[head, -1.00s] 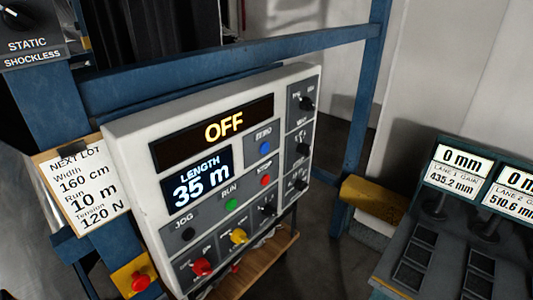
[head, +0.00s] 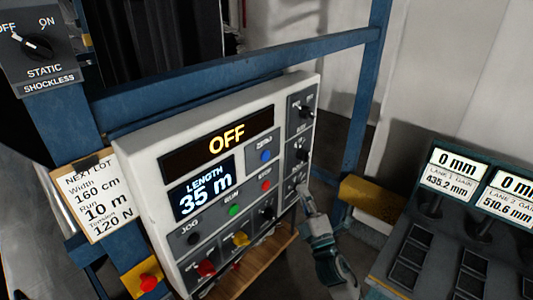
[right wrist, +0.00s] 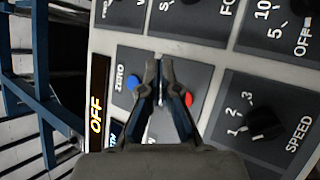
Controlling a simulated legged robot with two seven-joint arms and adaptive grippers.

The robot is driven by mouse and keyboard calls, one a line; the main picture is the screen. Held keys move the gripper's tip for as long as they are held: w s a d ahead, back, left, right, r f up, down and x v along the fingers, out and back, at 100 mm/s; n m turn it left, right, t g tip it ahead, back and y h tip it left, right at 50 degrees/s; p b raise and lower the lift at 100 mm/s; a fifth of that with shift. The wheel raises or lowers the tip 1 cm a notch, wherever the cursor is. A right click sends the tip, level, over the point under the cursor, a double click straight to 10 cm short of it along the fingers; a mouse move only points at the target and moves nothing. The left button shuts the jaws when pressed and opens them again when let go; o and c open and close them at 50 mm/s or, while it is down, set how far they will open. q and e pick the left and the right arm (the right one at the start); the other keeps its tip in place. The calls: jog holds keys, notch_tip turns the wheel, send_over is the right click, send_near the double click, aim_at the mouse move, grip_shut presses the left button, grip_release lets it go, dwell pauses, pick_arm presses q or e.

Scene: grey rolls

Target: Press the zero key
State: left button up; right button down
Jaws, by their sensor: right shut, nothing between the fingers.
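The zero key is a round blue button (head: 265,155) under the label ZERO, at the upper right of the white control panel (head: 150,165). It also shows in the right wrist view (right wrist: 133,83), just left of my fingers. My right gripper (head: 303,190) is shut and empty, in front of the panel's lower right side. In the right wrist view its fingertips (right wrist: 158,62) lie between the blue button and the red STOP button (right wrist: 188,99). I cannot tell whether they touch the panel. The length display (head: 205,190) reads 35 m. My left gripper is not in view.
A green RUN button (head: 234,210) and a black JOG button (head: 193,238) sit below the display. Rotary knobs (head: 303,155) line the panel's right side. A blue frame (head: 230,65) stands behind. A dark console (head: 420,250) with gauges is at the right.

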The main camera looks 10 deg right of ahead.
aim_at(265, 156)
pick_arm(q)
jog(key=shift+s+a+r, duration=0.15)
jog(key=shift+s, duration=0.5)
pick_arm(e)
jog(key=s+a+r+n+t+y, duration=0.1)
jog(key=s+r+n+y, duration=0.2)
jog(key=r, duration=0.6)
jog(key=shift+s+a+r+n+t, duration=0.25)
jog(key=shift+s+a+n+t, duration=0.15)
jog(key=shift+s, duration=0.7)
jog(key=shift+w, duration=0.1)
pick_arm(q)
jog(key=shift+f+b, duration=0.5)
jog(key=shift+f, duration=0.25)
pick_arm(e)
jog(key=w+a, duration=0.5)
jog(key=w, duration=0.2)
jog(key=shift+a, duration=0.2)
jog(key=shift+w+a, duration=0.2)
jog(key=shift+a, duration=0.05)
